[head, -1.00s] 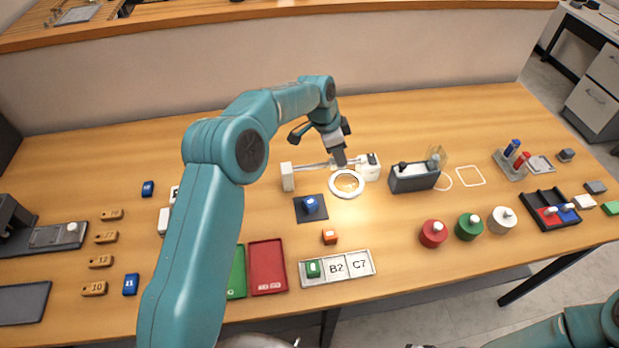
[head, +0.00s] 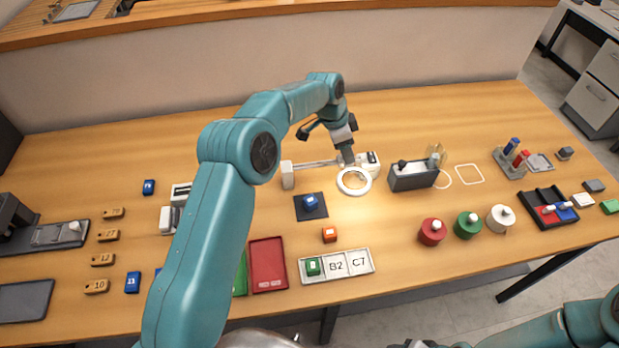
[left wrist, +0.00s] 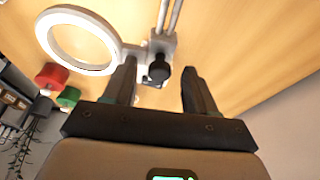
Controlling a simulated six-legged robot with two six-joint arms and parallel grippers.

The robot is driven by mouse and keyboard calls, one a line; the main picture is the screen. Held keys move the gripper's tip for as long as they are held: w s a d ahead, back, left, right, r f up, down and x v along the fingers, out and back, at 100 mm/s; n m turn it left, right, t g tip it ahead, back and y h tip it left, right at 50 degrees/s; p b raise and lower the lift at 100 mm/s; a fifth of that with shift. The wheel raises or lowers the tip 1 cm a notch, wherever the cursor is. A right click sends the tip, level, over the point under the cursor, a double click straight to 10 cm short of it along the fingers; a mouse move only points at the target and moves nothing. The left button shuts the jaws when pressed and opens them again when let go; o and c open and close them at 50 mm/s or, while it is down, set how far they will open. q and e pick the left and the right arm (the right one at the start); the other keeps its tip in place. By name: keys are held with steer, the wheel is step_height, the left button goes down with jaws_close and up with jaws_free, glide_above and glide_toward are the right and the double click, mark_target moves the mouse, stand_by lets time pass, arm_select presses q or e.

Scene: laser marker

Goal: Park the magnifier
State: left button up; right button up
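The magnifier is a white ring (head: 354,181) on a carriage that rides a rail (head: 315,163) between a white left post (head: 288,175) and a white right end block (head: 373,164). The ring is near the right end. My left gripper (head: 347,158) is down at the carriage. In the left wrist view its two fingers (left wrist: 159,72) stand apart, with the carriage's dark knob (left wrist: 158,70) between them, nearer the left finger. Whether a finger touches the knob I cannot tell. The ring shows there too (left wrist: 78,40). Of my right gripper only dark bits (head: 425,344) show at the bottom edge.
A blue block (head: 310,202) sits on a dark pad in front of the rail, with an orange block (head: 329,234) nearer. A dark holder (head: 413,178) stands close right of the end block. Red, green and white round weights (head: 432,232) stand further right.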

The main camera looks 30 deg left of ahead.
arm_select(q)
steer(key=shift+s+f, duration=0.2)
steer(key=shift+f, duration=0.35)
steer(key=shift+s+f, duration=0.2)
steer(key=shift+f, duration=0.3)
steer(key=shift+w+a+r+p, duration=0.1)
steer(key=shift+w+r+p, duration=0.1)
steer(key=shift+r+p, duration=0.55)
step_height(320, 180, up, 6)
steer(key=p, duration=0.3)
steer(key=shift+w+f, duration=0.15)
steer(key=shift+w, duration=0.15)
steer(key=shift+s, duration=0.15)
